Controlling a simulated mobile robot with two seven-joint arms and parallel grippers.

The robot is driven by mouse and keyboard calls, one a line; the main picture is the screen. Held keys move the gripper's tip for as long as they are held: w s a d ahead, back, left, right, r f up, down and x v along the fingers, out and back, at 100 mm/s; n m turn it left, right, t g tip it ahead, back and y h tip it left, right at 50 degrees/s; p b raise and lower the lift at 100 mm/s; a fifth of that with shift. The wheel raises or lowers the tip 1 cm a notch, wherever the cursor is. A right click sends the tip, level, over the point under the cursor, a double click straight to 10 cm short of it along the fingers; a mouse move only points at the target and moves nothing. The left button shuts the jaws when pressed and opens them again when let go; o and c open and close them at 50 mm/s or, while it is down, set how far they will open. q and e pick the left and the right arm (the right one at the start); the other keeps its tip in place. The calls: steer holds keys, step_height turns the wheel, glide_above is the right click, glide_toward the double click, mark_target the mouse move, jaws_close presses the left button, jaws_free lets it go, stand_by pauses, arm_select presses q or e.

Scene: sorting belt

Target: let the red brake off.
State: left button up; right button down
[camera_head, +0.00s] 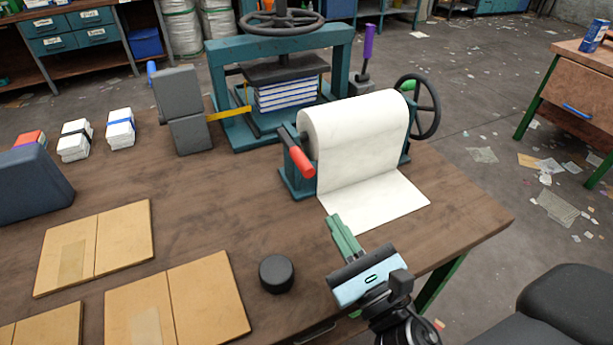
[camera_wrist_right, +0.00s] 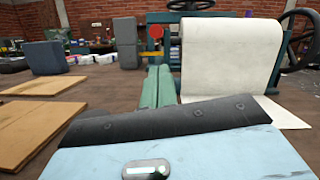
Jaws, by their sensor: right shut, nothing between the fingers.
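The red brake (camera_head: 300,160) is a lever with a red grip on a dark bracket at the left end of the paper roll (camera_head: 355,130). In the right wrist view its red end (camera_wrist_right: 156,31) shows just beyond my fingertips. My right gripper (camera_head: 335,222) has green fingers pressed together and empty. It is over the table's front right part, nearer to me than the brake and apart from it. In the right wrist view the shut fingers (camera_wrist_right: 158,72) point toward the roll stand. My left gripper is not in view.
The sheet's loose end (camera_head: 385,205) lies on the table (camera_head: 215,225) just beyond my right gripper. A black round knob (camera_head: 277,273) stands to its left. A press (camera_head: 228,60) and a handwheel (camera_head: 428,108) stand behind. Tan boards (camera_head: 125,235) lie at left.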

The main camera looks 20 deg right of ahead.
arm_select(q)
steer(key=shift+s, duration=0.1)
arm_select(e)
steer(key=shift+s, duration=0.15)
steer(key=p, duration=0.3)
glide_toward(295, 152)
steer(key=w+f, duration=0.2)
steer(key=w, duration=0.2)
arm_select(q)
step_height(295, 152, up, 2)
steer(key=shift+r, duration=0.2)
arm_select(e)
steer(key=shift+w+d+r, duration=0.2)
steer(key=shift+w, duration=0.45)
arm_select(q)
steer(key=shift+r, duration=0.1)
arm_select(e)
steer(key=shift+w, duration=0.1)
